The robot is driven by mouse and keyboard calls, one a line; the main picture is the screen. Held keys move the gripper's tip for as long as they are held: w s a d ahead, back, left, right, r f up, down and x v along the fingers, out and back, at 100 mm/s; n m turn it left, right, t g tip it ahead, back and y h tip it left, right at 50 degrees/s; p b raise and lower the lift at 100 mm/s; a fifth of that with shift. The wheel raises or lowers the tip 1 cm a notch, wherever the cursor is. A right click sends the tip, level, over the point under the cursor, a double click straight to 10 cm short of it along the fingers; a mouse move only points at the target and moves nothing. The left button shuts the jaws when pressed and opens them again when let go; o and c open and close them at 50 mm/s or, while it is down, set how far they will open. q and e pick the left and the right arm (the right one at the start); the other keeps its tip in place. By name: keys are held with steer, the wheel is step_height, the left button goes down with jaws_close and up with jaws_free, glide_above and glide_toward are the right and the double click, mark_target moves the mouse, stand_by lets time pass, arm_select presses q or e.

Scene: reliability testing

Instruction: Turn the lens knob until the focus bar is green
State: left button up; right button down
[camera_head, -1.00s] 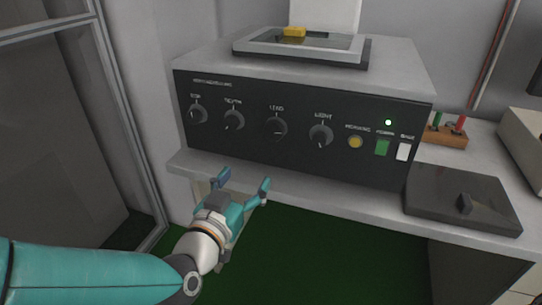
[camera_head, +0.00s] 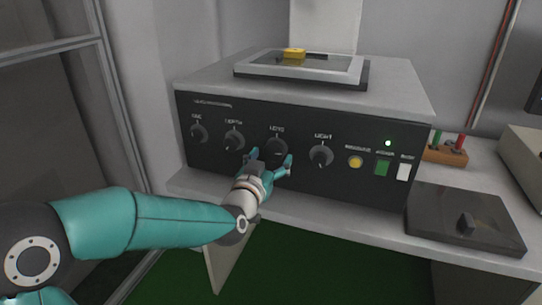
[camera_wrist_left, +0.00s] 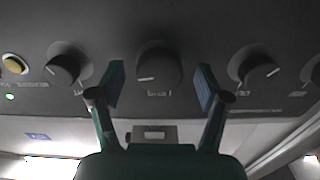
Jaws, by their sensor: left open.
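The lens knob (camera_head: 276,148) is a dark round knob in the middle of the black front panel, under the label LENS. My left gripper (camera_head: 270,161) is open in front of it, its two fingers just below the knob in the head view. In the left wrist view the lens knob (camera_wrist_left: 158,66) shows between the open fingers (camera_wrist_left: 160,85), with a gap on each side and no visible contact. A pale mark shows on the knob's face. I see no focus bar in these views. My right gripper is not in view.
The depth knob (camera_head: 234,141) and the light knob (camera_head: 321,156) flank the lens knob. A dark lidded plate (camera_head: 465,218) lies on the bench at right.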

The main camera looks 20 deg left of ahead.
arm_select(q)
steer(key=shift+w, duration=0.55)
